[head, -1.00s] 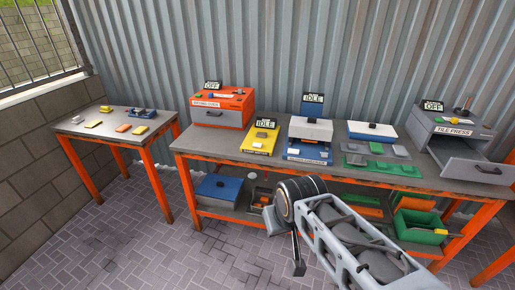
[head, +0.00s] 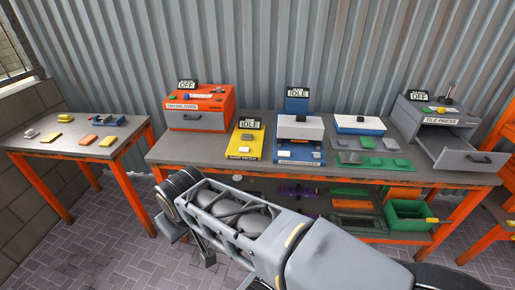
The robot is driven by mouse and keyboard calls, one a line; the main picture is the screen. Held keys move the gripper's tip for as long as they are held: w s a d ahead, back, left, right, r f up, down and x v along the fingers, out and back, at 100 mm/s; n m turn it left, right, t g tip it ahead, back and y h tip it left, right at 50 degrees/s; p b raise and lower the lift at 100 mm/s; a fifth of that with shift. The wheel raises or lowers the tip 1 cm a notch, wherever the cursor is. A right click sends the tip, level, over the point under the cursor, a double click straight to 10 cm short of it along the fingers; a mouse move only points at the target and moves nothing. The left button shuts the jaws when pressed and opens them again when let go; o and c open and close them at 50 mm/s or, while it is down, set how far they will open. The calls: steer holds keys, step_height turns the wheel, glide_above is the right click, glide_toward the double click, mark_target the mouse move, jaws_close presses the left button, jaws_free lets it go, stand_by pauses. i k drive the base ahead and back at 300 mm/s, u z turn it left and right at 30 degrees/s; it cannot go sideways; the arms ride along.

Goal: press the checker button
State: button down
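A yellow machine (head: 247,140) with a sign reading IDLE stands on the long bench. Right of it is a blue and white machine (head: 299,150), also with an IDLE sign. Their front labels are too small to read surely, so I cannot tell which is the checker. A small pale block or button (head: 247,137) shows on the yellow machine. My gripper (head: 206,257) seems to hang at the end of my arm, low in front of the bench and apart from both machines. Its fingers are not clear enough to show open or shut.
An orange oven-like box (head: 198,108) with an OFF sign stands at the bench's left. A grey tile press (head: 440,125), drawer open, stands at its right end. A side table (head: 40,150) holds small coloured pieces. A green bin (head: 405,215) sits on the lower shelf.

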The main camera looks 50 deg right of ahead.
mark_target(282, 153)
steer(key=z, duration=0.35)
steer(key=i, duration=0.7)
steer(key=z, duration=0.9)
steer(key=i, duration=0.3)
steer(key=z, duration=0.35)
